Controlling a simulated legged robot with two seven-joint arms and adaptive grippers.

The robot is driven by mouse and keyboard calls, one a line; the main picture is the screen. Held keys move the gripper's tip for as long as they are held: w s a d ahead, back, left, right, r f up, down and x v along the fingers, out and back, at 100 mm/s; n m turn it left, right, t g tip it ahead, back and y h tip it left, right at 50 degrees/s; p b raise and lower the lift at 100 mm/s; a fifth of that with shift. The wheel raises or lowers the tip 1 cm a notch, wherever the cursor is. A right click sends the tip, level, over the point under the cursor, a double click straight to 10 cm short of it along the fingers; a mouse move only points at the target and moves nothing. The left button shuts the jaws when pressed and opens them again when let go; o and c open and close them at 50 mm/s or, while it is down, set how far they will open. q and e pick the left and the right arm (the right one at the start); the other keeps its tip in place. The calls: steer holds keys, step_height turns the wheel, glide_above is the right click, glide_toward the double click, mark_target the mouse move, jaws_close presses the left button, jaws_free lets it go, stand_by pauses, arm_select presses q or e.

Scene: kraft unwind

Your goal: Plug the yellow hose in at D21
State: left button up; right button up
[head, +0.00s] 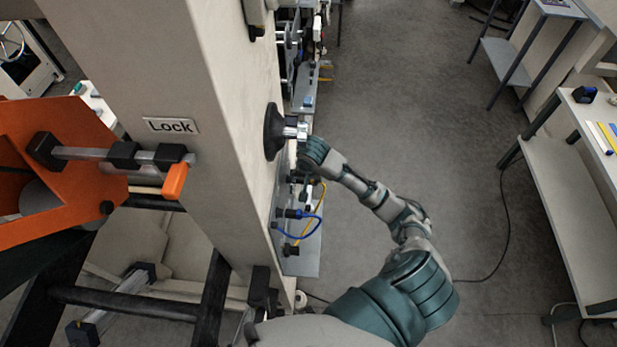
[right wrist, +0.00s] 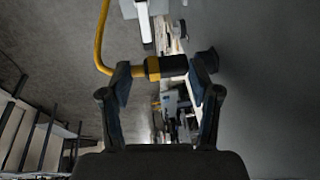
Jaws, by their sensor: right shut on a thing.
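The yellow hose (right wrist: 102,35) shows in the right wrist view, bending down on the left to a yellow and black plug (right wrist: 153,68). My right gripper (right wrist: 160,75) is shut on this plug, which lies across between its two fingertips. In the head view my right arm reaches to the side of the beige column, and a yellow hose (head: 319,197) hangs in a curve just below the wrist. The fingers are mostly hidden there. No D21 label can be read in either view. My left gripper is out of view.
A grey panel (head: 308,262) beside the column carries a blue hose (head: 314,217) and dark fittings. An orange frame (head: 60,150) stands left. Open floor lies right, before a workbench (head: 560,190).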

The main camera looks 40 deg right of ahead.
steer(key=shift+a+f, duration=0.1)
stand_by(2.3)
steer(key=shift+w, duration=0.1)
stand_by(0.9)
steer(key=shift+w+a+r, duration=0.1)
steer(key=shift+r, duration=0.2)
stand_by(0.5)
stand_by(0.9)
steer(key=shift+s+a+f, duration=0.1)
steer(key=shift+s+f, duration=0.2)
stand_by(0.7)
